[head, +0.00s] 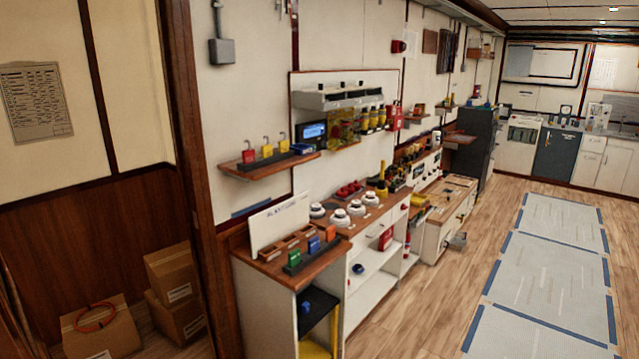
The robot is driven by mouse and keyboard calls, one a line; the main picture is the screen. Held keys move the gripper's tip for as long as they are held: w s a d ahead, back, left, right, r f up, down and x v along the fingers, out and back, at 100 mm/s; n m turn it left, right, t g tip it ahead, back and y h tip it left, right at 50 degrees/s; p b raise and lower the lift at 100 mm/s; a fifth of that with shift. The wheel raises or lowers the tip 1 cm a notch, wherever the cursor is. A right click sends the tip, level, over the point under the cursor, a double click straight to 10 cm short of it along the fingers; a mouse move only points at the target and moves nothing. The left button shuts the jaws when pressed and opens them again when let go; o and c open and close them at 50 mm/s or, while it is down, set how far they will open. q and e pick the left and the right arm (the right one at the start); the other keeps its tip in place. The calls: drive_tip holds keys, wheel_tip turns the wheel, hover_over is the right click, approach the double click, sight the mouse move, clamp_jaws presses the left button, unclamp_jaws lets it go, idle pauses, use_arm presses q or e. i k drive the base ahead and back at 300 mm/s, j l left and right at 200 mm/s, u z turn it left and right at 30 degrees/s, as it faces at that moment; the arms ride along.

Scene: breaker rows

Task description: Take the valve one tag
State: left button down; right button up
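A green tag (294,257), a blue tag (314,244) and an orange tag (330,233) stand in a dark rack (303,267) on the near wooden counter (262,264). Any lettering on them is too small to read, so I cannot tell which is the valve one tag. Small brown trays (272,253) lie behind the rack, before a white sign board (281,222) with unclear print. Neither of my grippers is in view.
A wall shelf (240,172) above holds one red (249,156) and two yellow padlocks. White round devices (340,218) stand farther along the counter. A wooden post (190,150) and cardboard boxes (172,272) are at left. The floor (415,318) right of the counters is clear.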

sight(266, 152)
drive_tip(key=i+l, duration=0.2)
drive_tip(key=i, duration=0.3)
drive_tip(key=i+l, duration=0.15)
drive_tip(key=i, duration=0.35)
drive_tip(key=i+l, duration=0.2)
drive_tip(key=i, duration=0.3)
